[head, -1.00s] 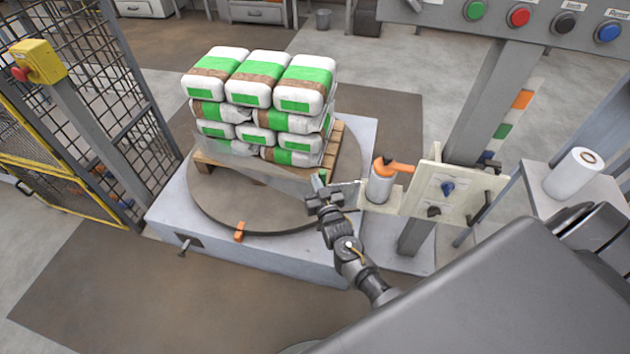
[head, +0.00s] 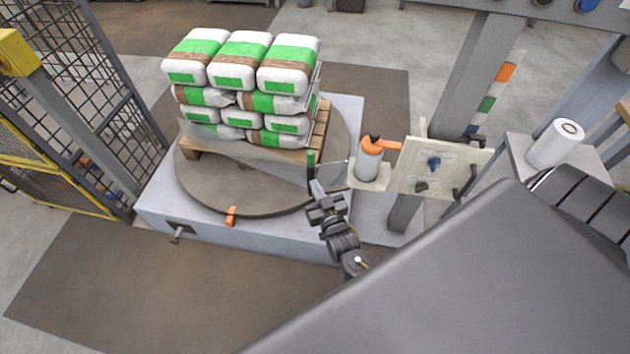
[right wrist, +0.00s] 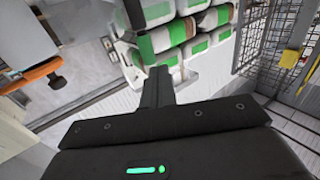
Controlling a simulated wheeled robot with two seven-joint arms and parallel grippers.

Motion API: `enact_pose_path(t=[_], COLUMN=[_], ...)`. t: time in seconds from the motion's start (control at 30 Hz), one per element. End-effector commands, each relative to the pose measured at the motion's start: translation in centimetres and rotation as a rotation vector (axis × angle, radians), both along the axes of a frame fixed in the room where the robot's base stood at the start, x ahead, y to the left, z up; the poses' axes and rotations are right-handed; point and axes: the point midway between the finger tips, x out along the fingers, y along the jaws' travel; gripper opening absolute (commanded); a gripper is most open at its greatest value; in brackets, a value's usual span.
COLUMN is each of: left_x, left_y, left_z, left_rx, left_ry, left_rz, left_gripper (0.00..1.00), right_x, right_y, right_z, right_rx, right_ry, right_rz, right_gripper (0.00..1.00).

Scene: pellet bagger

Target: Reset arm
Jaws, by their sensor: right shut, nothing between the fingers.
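My right gripper (head: 317,187) is shut and empty at the near right edge of the round turntable (head: 245,200). Its arm reaches up from the lower middle of the head view. The shut fingers (right wrist: 158,85) also show in the right wrist view, pointing toward the bag stack. A small dark upright piece with green on it (head: 311,164) stands just beyond the fingertips; I cannot tell whether they touch. Clear film (head: 255,160) runs low across the front of the pallet. My left gripper is not in view.
White and green bags (head: 240,60) are stacked on a wooden pallet (head: 321,122). A film roll with an orange top (head: 369,163) and a control panel (head: 438,168) stand right of the gripper. A mesh fence (head: 90,90) is at left. Floor in front is clear.

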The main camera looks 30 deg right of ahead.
Motion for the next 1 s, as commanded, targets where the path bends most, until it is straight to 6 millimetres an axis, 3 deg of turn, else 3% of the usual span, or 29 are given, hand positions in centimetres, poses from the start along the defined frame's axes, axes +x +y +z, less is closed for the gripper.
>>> enact_pose_path(t=[0.37,0.47,0.53,0.67,0.8,0.9,1.0], left_x=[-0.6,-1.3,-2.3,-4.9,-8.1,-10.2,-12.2], left_y=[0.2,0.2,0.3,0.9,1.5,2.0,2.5], left_z=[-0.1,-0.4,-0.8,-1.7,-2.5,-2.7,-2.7], left_rx=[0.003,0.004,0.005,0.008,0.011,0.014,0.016], left_ry=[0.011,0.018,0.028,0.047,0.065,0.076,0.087], left_rz=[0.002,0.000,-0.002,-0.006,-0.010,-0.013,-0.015], left_gripper=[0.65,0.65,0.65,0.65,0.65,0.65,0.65], right_x=[-0.2,-1.3,-3.1,-9.3,-18.5,-25.5,-31.9], right_y=[0.2,0.9,1.5,2.4,2.2,1.4,0.3], right_z=[-0.7,-3.6,-7.1,-14.9,-21.7,-24.9,-26.7], right_rx=[0.000,0.000,-0.004,-0.011,-0.024,-0.034,-0.045], right_ry=[0.027,0.130,0.250,0.545,0.859,1.062,1.230], right_rz=[0.009,0.040,0.074,0.148,0.213,0.247,0.268], right_gripper=[0.00,0.00,0.00,0.00,0.00,0.00,0.00])
